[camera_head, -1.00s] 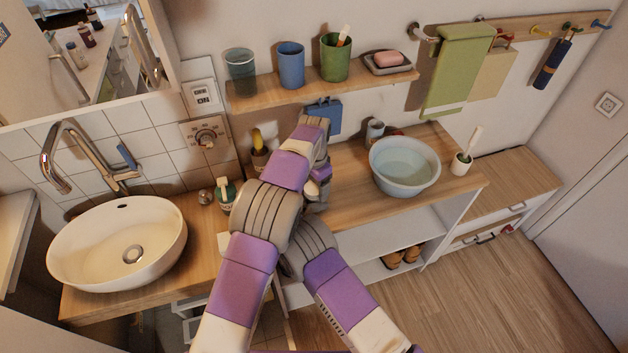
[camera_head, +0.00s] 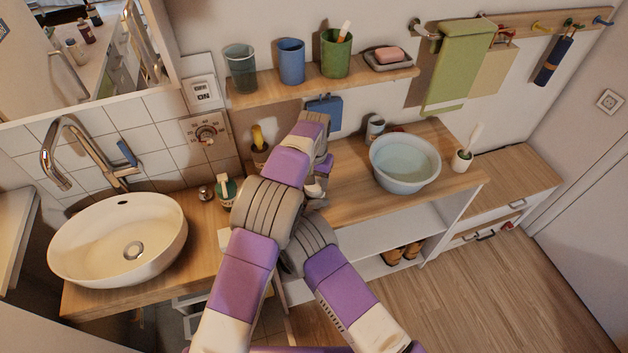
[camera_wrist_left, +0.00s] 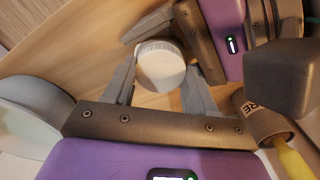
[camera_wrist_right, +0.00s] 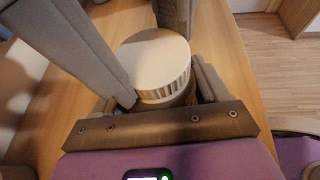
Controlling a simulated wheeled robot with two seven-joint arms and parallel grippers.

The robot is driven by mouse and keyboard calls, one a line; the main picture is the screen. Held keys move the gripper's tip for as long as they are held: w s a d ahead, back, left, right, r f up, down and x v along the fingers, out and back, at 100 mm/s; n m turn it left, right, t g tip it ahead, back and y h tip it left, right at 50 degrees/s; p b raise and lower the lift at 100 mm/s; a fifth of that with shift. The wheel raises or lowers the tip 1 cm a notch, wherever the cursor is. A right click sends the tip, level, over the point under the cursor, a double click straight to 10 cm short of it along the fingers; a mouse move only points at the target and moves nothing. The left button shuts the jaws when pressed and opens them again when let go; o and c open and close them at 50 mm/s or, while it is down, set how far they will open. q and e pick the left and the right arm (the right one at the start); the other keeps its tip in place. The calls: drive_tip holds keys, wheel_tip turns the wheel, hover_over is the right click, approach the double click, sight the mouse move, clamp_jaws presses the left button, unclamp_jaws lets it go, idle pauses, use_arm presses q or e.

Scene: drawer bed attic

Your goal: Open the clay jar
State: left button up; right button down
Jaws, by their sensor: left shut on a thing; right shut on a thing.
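The clay jar has a round, off-white lid with a ribbed edge (camera_wrist_right: 158,58); it also shows in the left wrist view (camera_wrist_left: 161,66). Its darker brown body (camera_wrist_right: 182,97) shows just below the lid in the right wrist view. My left gripper (camera_wrist_left: 158,85) has its fingers on opposite sides of the lid. My right gripper (camera_wrist_right: 160,100) is shut around the body, below the lid. The lid sits over the body, and I cannot see a gap between them. In the head view my arms hide most of the jar and both fingertips.
A wooden counter (camera_head: 350,178) lies under the grippers. A pale blue basin (camera_head: 404,165) stands right of my arms, and a white sink (camera_head: 90,250) is at left. A green-and-white container (camera_head: 226,192) is close to my left arm. A shelf with cups (camera_head: 370,77) hangs above.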

use_arm(q)
drive_tip(key=shift+o, duration=0.2)
drive_tip(key=n, duration=0.6)
drive_tip(key=shift+d, duration=0.1)
drive_tip(key=shift+s+n, duration=0.15)
drive_tip(key=shift+n, duration=0.25)
use_arm(e)
drive_tip(key=shift+w, duration=0.1)
use_arm(q)
drive_tip(key=shift+d, duration=0.1)
drive_tip(key=o, duration=1.1)
drive_tip(key=shift+o, duration=0.2)
drive_tip(key=shift+a, duration=0.2)
drive_tip(key=shift+a, duration=0.1)
use_arm(e)
drive_tip(key=shift+d, duration=0.1)
